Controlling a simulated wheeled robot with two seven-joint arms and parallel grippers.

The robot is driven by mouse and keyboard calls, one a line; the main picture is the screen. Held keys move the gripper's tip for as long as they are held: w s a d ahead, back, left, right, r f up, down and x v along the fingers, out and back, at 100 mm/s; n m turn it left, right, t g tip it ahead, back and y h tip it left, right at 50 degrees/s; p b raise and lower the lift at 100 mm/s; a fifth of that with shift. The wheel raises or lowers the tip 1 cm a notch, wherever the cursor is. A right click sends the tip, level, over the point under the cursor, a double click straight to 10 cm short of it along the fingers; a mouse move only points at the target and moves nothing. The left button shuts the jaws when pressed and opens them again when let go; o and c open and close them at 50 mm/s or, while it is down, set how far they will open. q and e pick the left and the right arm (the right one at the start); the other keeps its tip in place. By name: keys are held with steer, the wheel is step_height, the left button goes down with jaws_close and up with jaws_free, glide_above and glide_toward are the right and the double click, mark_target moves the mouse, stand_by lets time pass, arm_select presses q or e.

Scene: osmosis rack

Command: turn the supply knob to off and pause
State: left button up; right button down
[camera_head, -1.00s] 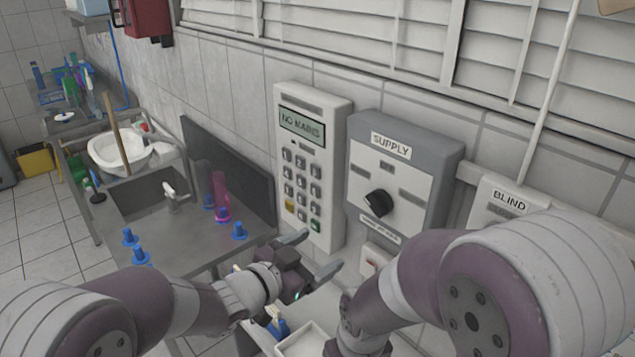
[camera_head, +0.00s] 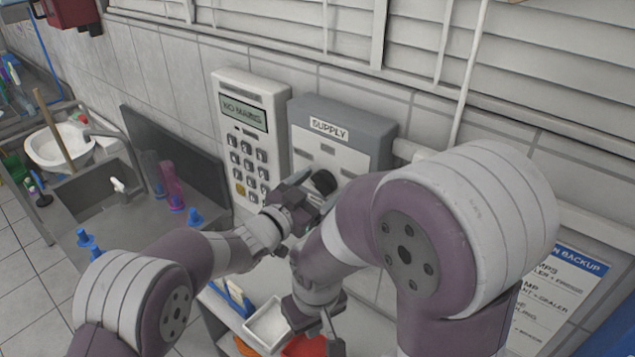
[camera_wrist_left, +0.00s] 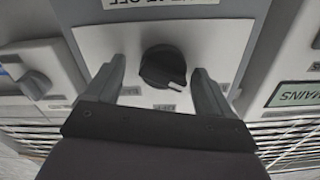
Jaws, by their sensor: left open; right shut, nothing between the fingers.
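The supply box (camera_head: 385,130) is a grey wall box with a pale front plate labelled SUPPLY. Its round black knob (camera_head: 323,181) is partly hidden by my left gripper (camera_head: 315,190) in the head view. In the left wrist view, the knob (camera_wrist_left: 162,65) has a white mark at its lower right edge in that picture. My left gripper (camera_wrist_left: 160,66) is open, with one finger on each side of the knob and a visible gap to both. My right gripper (camera_head: 330,325) is shut and empty, low over the bench, away from the box.
A keypad meter (camera_head: 245,130) reading NO MAINS hangs left of the supply box. Below are a white tray (camera_head: 268,325) and a red item (camera_head: 303,347). A sink (camera_head: 90,190) stands left. A sheet with a blue BACKUP heading (camera_head: 560,285) is at right.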

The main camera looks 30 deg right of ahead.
arm_select(q)
steer(key=shift+w+f, duration=0.15)
steer(key=shift+w, duration=0.15)
steer(key=shift+c, duration=0.3)
steer(key=c, duration=1)
steer(key=shift+b, duration=0.55)
steer(key=shift+m+b, duration=5.8)
steer(key=shift+b, duration=1.6)
steer(key=o, duration=1.1)
steer(key=shift+c, duration=0.2)
steer(key=shift+s, duration=0.1)
